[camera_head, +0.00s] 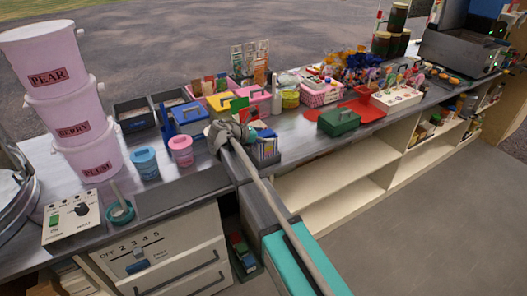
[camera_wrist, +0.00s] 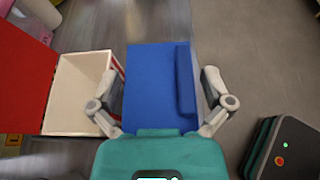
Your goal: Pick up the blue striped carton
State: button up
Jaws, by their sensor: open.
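In the wrist view a plain blue box-like surface (camera_wrist: 155,85) with a raised darker blue strip along its right side lies between the two fingers of my gripper (camera_wrist: 165,98). The fingers are spread, one on each side of it, and I cannot tell whether either touches.
An open red box with a cream inside (camera_wrist: 75,95) stands close left of my gripper in the wrist view. A blue caddy (camera_head: 188,118) and a pink tub (camera_head: 181,151) are left of my gripper. A green case (camera_head: 338,121) stands to the right.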

dwell(0.3)
jog(key=c, duration=1.1)
jog(key=shift+o, duration=0.2)
jog(key=shift+r, duration=0.15)
notch_tip(320, 180, up, 18)
jog(key=p, duration=1.8)
